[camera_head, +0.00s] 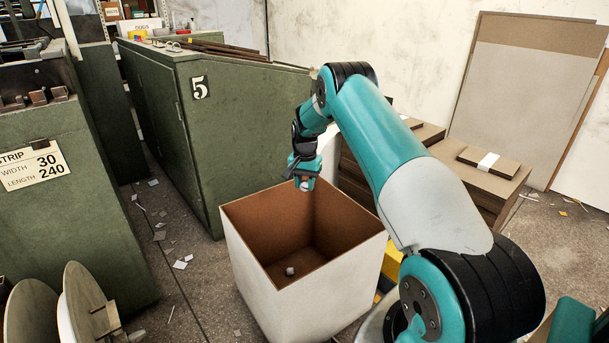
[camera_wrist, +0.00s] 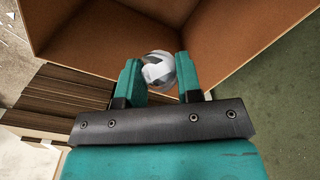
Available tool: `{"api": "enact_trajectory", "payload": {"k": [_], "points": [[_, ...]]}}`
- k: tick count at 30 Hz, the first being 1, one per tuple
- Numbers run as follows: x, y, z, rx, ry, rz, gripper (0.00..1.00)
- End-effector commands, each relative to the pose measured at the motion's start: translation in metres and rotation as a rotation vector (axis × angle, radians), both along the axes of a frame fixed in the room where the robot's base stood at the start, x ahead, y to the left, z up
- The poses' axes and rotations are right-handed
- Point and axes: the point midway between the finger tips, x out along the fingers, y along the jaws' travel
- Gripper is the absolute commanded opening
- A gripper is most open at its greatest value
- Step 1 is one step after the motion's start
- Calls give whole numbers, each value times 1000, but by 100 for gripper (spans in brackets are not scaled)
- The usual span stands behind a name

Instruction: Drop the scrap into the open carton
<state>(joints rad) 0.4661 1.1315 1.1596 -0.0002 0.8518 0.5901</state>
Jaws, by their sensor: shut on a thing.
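The scrap is a crumpled grey and white ball (camera_wrist: 158,70), held between my fingertips in the wrist view. In the head view my gripper (camera_head: 304,184) points down near the far corner of the open carton, and only a small pale bit shows at its tips. My gripper (camera_wrist: 160,78) is shut on the scrap. The carton (camera_head: 248,268) is white outside and brown inside, with its top open. In the wrist view its brown inside wall (camera_wrist: 240,35) lies behind the scrap. A small grey lump (camera_head: 290,271) lies on the carton's bottom.
A green cabinet (camera_head: 235,125) marked 5 stands behind and left of the carton. Stacked brown boards (camera_head: 490,172) stand to the right, and large boards (camera_head: 520,90) lean on the wall. Paper bits (camera_head: 182,263) litter the floor at left.

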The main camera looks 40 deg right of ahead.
Motion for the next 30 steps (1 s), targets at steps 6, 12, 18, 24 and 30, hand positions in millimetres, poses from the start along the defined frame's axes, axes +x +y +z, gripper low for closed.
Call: {"api": "enact_trajectory", "payload": {"k": [6,12,18,24,30], "points": [[0,-1,-19,1,0,-4,11],[0,-1,-44,-1,0,-2,11],[0,-1,-60,0,-1,-2,11],[0,-1,-59,0,-1,-1,11],[0,-1,-59,0,-1,-1,58]]}}
